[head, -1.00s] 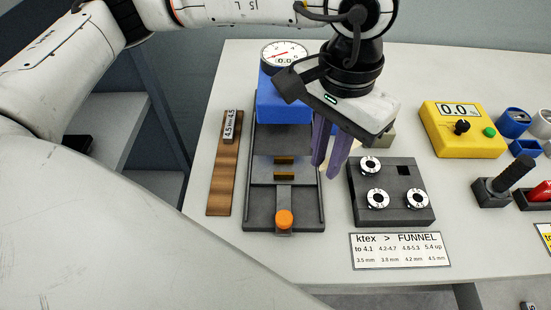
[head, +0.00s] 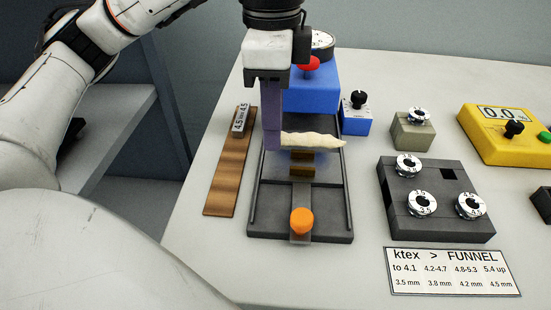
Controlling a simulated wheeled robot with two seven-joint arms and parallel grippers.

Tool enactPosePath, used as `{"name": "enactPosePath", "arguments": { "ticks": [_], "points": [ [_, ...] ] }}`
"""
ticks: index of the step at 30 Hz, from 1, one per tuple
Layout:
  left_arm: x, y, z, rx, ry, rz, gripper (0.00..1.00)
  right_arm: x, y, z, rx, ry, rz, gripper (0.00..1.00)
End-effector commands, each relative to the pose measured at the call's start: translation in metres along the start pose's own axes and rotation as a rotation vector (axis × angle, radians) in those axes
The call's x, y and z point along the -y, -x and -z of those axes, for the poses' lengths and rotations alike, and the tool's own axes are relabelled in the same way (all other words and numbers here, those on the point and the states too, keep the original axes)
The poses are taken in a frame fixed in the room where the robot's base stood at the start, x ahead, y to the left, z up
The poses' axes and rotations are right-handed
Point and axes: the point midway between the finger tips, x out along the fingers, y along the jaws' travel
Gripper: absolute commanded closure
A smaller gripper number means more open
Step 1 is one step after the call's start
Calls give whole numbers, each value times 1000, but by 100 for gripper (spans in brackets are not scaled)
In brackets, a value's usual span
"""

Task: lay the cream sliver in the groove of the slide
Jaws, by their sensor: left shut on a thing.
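The cream sliver (head: 315,140) is a pale, lumpy strand lying roughly level across the dark slide (head: 326,218). My left gripper (head: 272,145) points down and is shut on the sliver's left end. The sliver's free end reaches right, over the slide's far part. Brass-coloured blocks (head: 302,166) sit in the middle of the slide, just below the sliver in the picture; the groove itself is hard to make out. An orange knob (head: 302,221) is at the slide's near end. My right gripper is not in view.
A blue unit (head: 312,92) with a red button and gauge stands behind the slide. A wooden strip (head: 229,178) lies to the left. To the right are a small blue box (head: 356,118), a grey block (head: 412,132), a dark funnel rack (head: 440,228), a label card (head: 450,271) and a yellow meter (head: 500,140).

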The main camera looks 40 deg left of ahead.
Motion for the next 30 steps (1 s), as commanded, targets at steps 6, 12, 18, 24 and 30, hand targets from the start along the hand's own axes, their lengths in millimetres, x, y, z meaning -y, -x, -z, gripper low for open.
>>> {"name": "enactPosePath", "arguments": {
  "ticks": [6,12,18,24,30],
  "points": [
    [-1,-34,0,1,-1,-3,100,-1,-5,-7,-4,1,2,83],
    [0,-42,0,-1,1,0,100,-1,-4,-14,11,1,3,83],
    [0,-42,0,-1,1,0,100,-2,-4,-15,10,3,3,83],
    [0,-45,0,-1,1,0,70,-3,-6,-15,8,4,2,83],
    [0,-45,0,0,1,0,65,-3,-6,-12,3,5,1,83]
  ]
}}
